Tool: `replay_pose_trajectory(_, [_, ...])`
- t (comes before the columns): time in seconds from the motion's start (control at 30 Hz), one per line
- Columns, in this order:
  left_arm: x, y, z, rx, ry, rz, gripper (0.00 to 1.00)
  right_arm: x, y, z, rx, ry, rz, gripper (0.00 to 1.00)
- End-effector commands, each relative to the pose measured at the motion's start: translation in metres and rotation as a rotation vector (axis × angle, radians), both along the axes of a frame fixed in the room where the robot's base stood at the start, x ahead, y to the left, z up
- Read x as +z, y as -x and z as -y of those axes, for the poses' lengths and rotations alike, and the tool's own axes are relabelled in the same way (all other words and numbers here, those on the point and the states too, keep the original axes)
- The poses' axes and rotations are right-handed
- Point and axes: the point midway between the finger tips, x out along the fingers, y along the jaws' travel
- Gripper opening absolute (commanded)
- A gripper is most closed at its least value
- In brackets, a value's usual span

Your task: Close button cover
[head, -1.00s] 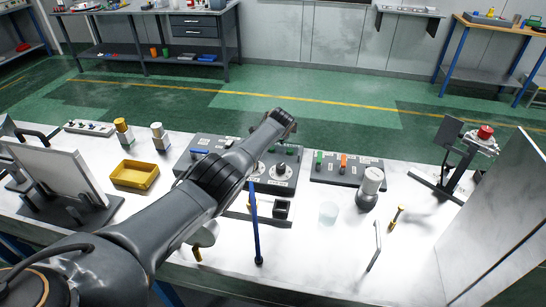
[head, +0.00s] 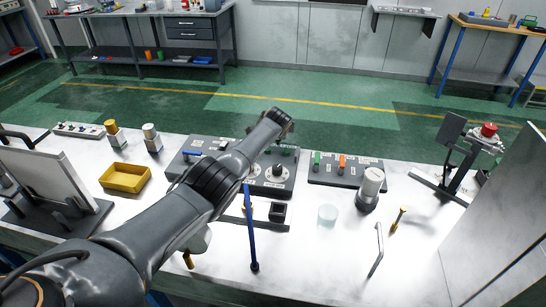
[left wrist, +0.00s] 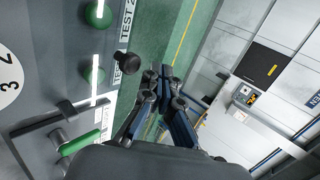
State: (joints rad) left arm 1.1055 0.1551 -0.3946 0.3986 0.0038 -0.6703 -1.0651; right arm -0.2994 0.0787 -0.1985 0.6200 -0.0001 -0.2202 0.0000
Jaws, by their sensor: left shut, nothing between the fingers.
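A red button (head: 489,130) sits on top of a box on a dark stand at the right of the table in the head view. Its cover appears to be the dark flat plate (head: 451,131) standing raised to the left of the button, leaving the button exposed. My left gripper (head: 284,118) is above the back edge of the grey control panel, well to the left of the button and cover. In the left wrist view its fingers (left wrist: 165,75) are together and empty beside the panel. My right gripper is not in view.
The control panel (head: 283,190) has knobs and switches. A large grey panel (head: 500,225) stands at the right.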

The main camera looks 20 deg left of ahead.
Motion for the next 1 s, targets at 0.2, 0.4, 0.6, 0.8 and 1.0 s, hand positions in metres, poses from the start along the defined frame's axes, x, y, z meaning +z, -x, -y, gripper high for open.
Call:
replay_pose_trajectory(0.2, [0.002,0.0,0.0,0.0,0.0,0.0,0.0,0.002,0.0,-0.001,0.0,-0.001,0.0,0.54])
replay_pose_trajectory(0.4, [0.02,0.001,0.001,0.001,0.0,0.0,0.0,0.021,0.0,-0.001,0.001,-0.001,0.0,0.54])
replay_pose_trajectory(0.6, [0.044,0.002,0.003,0.002,0.0,-0.001,0.0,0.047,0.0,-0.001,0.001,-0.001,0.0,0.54])
replay_pose_trajectory(0.8, [0.07,-0.011,0.003,0.004,0.002,0.006,0.0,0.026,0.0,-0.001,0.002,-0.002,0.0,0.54])
replay_pose_trajectory(1.0, [0.108,-0.024,0.004,0.003,0.001,0.005,0.0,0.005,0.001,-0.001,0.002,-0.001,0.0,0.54])
